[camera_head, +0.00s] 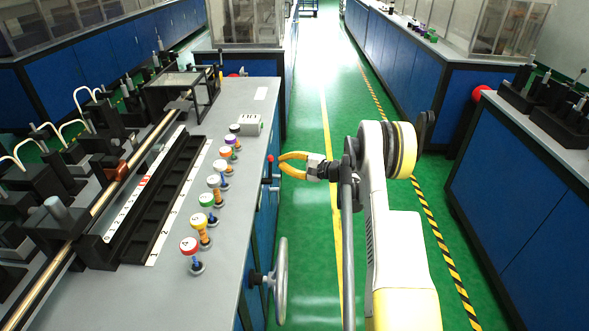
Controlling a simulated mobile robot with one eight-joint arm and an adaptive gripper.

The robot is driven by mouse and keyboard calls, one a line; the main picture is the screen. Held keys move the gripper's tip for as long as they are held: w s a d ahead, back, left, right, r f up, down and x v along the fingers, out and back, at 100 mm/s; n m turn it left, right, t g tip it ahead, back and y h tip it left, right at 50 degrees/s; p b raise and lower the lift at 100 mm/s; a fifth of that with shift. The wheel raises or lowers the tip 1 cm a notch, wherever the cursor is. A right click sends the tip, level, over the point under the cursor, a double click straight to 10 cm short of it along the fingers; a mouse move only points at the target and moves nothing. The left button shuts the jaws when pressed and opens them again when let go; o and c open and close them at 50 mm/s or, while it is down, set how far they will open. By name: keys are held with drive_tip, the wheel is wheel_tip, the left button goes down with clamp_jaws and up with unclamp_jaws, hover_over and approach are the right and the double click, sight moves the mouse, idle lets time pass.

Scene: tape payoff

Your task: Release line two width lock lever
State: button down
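A small lever with a red ball top (270,158) stands at the right edge of the left bench. My gripper (281,164) has yellow fingers pointing left, with a gap between the tips. It is open and empty, just right of the red-topped lever in the picture. I cannot tell the depth between them, and no contact is clear.
Several numbered, coloured knobs (207,201) stand in a row on the left bench. A black rail assembly (165,200) lies left of them. A grey handwheel (281,281) sticks out from the bench side. The green aisle floor (313,215) is clear.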

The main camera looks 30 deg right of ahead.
sight(271, 169)
drive_tip(key=a+b, duration=0.1)
drive_tip(key=s+a+r, duration=0.1)
drive_tip(key=a, duration=0.1)
drive_tip(key=shift+s+a+b, duration=0.2)
drive_tip(key=shift+b, duration=0.2)
drive_tip(key=shift+s+a+r, duration=0.35)
drive_tip(key=shift+s+r, duration=0.1)
drive_tip(key=shift+s, duration=0.1)
drive_tip(key=shift+w, duration=0.1)
